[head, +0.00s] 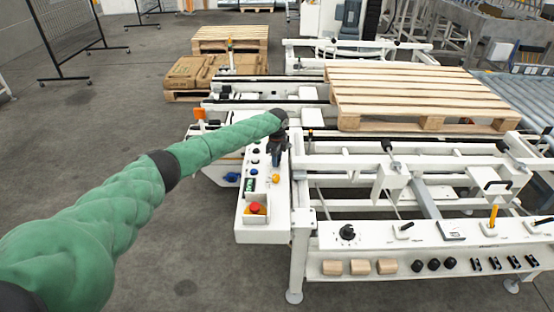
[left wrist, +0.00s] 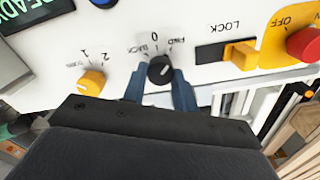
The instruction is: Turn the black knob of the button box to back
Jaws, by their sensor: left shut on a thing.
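The button box (head: 245,213) is a white panel on the near left side of the machine. My left gripper (head: 276,158) is over its far end and hides the knob in the head view. In the left wrist view the round black knob (left wrist: 160,67) sits between the two blue fingers of my left gripper (left wrist: 159,76), which are shut on its sides. The printed labels BACK, 0 and FWD show upside down beside it. A pale mark shows on the knob, but I cannot tell which label it is set to. My right gripper is out of view.
Close to the knob are a yellow selector (left wrist: 91,82), a yellow LOCK handle (left wrist: 243,55) and a red stop button (left wrist: 305,44). A wooden pallet (head: 405,90) lies on the conveyor frame. A front panel (head: 430,235) carries other controls.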

